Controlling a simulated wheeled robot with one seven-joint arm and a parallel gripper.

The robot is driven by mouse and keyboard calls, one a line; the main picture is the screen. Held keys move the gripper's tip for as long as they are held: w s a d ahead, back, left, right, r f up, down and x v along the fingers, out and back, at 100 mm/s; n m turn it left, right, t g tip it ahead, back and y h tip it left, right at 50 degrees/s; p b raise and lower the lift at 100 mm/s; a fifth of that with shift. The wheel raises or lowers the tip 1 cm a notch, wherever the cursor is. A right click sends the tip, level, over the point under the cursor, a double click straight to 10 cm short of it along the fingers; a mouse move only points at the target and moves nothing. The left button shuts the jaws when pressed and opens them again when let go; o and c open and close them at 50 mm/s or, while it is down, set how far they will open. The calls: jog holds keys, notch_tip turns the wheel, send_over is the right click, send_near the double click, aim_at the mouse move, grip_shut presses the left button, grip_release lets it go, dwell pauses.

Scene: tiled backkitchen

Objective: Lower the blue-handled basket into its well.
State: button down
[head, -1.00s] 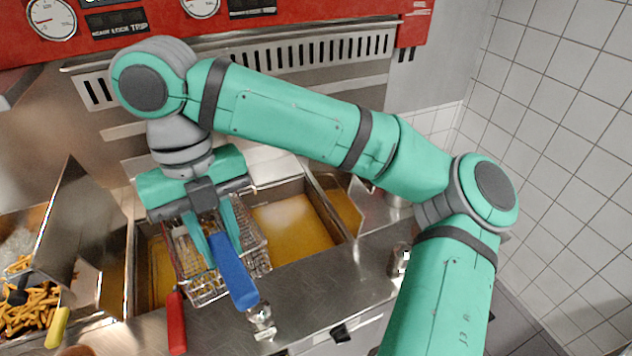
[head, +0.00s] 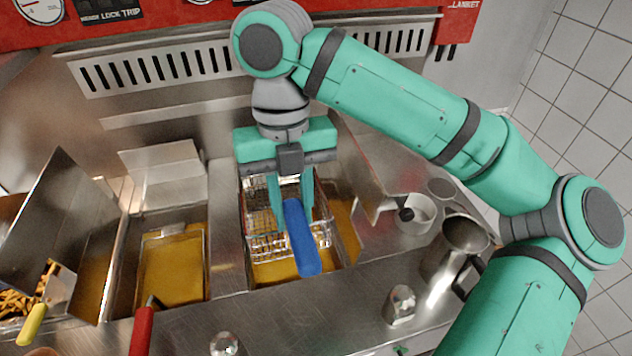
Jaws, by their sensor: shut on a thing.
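My gripper (head: 290,218) is shut on the blue handle (head: 302,240), which points towards the front of the counter. The wire basket (head: 259,222) hangs behind and below the fingers, roughly level. It is over the right-hand fryer well (head: 335,262), whose golden oil shows in front of the basket and to its right. I cannot tell whether the basket's bottom is above the oil or touching it. The fingers and handle hide part of the mesh.
Another oil well (head: 175,268) lies to the left, with a red handle (head: 142,332) before it. A yellow-handled scoop (head: 34,322) lies by fries further left. A metal jug (head: 458,245), white pot (head: 418,214) and shaker (head: 400,303) stand right.

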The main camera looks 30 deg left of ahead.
jog(key=shift+w+f, duration=0.1)
jog(key=shift+w, duration=0.25)
jog(key=shift+w+f, duration=0.15)
jog(key=shift+f, duration=0.1)
jog(key=shift+s+f, duration=0.2)
jog(key=shift+f, duration=5.35)
jog(key=shift+s+f, duration=0.15)
jog(key=shift+f, duration=5.75)
jog(key=c, duration=1.4)
grip_release()
jog(key=shift+o, duration=0.2)
